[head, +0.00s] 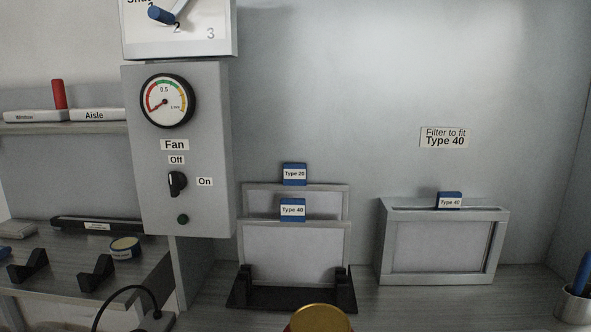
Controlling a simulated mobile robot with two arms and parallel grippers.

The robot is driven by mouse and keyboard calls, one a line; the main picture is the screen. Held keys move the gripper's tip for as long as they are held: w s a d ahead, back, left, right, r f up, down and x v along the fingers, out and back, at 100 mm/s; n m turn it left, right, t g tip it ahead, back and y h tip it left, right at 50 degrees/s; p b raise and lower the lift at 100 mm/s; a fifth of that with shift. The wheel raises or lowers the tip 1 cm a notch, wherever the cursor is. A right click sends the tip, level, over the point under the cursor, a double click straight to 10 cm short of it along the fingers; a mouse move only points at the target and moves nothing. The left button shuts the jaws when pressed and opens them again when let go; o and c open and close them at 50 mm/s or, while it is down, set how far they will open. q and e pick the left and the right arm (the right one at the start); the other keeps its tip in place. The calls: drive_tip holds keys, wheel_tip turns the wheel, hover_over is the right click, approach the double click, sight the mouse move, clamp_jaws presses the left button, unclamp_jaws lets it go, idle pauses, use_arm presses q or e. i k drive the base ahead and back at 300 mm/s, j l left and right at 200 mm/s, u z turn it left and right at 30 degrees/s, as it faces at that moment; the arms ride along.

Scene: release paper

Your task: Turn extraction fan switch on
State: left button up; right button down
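The fan switch (177,184) is a black rotary knob on the front of a grey control box (210,130) at the left in the head view. Its handle stands roughly upright, under the "Off" label (176,160). The "On" label (204,182) is to the right of the knob. A small dark green lamp (183,219) below the knob looks unlit. A round gauge (166,101) above the "Fan" label has its needle toward the lower left. Neither of my grippers shows in the view.
Filter panels stand in a black rack (250,292) right of the box. A framed filter housing (442,212) stands farther right. A gold round object (319,318) is cut off at the bottom edge. A shelf (60,128) and black holders (97,272) are at left.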

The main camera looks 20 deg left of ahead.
sight(177, 182)
drive_tip(key=u, duration=1.35)
